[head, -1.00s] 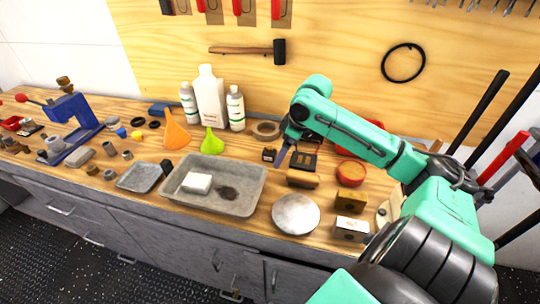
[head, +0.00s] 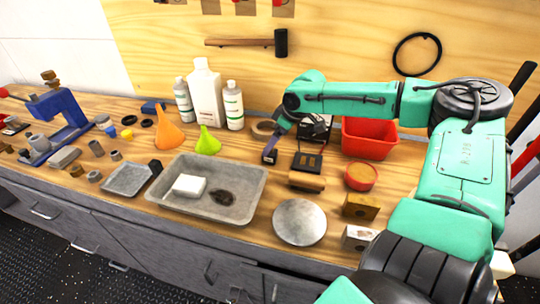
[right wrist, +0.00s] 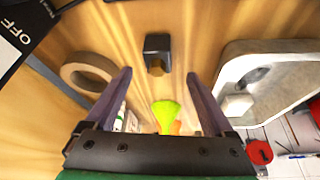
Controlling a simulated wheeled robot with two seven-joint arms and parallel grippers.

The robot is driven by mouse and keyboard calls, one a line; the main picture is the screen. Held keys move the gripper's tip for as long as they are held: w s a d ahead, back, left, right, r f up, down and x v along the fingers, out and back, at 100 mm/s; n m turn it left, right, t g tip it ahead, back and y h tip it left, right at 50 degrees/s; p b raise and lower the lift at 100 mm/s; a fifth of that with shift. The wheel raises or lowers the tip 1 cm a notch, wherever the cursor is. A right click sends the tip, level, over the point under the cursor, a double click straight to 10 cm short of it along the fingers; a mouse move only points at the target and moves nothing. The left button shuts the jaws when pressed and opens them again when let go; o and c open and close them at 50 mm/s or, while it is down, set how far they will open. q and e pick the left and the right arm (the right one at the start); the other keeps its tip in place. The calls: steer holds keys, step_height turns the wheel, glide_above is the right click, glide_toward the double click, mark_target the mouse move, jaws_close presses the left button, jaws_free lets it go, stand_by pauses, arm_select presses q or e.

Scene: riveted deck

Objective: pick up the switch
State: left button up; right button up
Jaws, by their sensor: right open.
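The small dark block with a brownish-gold knob, which I take to be the switch (right wrist: 157,46), stands on the wooden bench in the right wrist view. It lies just beyond my right gripper's fingertips, roughly centred between their lines. My right gripper (right wrist: 158,76) is open and empty, with a finger on each side. In the head view, the right gripper (head: 272,146) points down at the small dark switch (head: 269,157), partly covering it. Whether the fingers touch it cannot be told there. My left gripper is not in view.
A tape roll (right wrist: 85,75) and a device marked OFF (right wrist: 15,45) lie nearby. A grey tray (head: 240,209), green funnel (head: 207,141), black box with gold strips (head: 307,162) and red bin (head: 369,138) surround the spot. A round metal plate (head: 299,222) lies in front.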

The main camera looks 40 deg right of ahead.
mark_target(270, 154)
steer(key=x, duration=0.4)
steer(key=shift+w+d, duration=0.1)
steer(key=shift+r, duration=0.15)
steer(key=c, duration=0.3)
jaws_close()
